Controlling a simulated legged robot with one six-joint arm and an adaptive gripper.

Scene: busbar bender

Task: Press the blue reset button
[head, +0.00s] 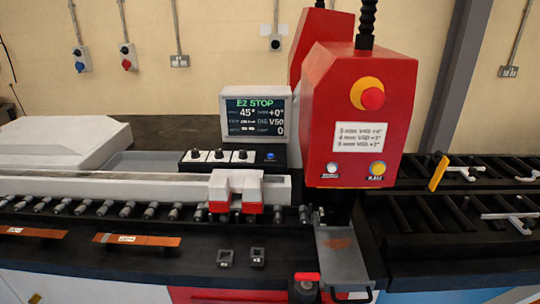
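A small blue button (270,156) sits at the right end of the black control strip (250,166), below the display screen (255,115). I take it to be the blue reset button; its label is too small to read. The screen reads "E2 STOP", with 45°, +0° and V50 among its values. Nothing touches the button in this view. My gripper is not visible.
The red machine head (358,115) stands right of the screen, with a red emergency stop (372,98) and white and yellow buttons below. A white block with red ends (237,190) stands in front of the strip. Copper bars (136,240) lie at the front left.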

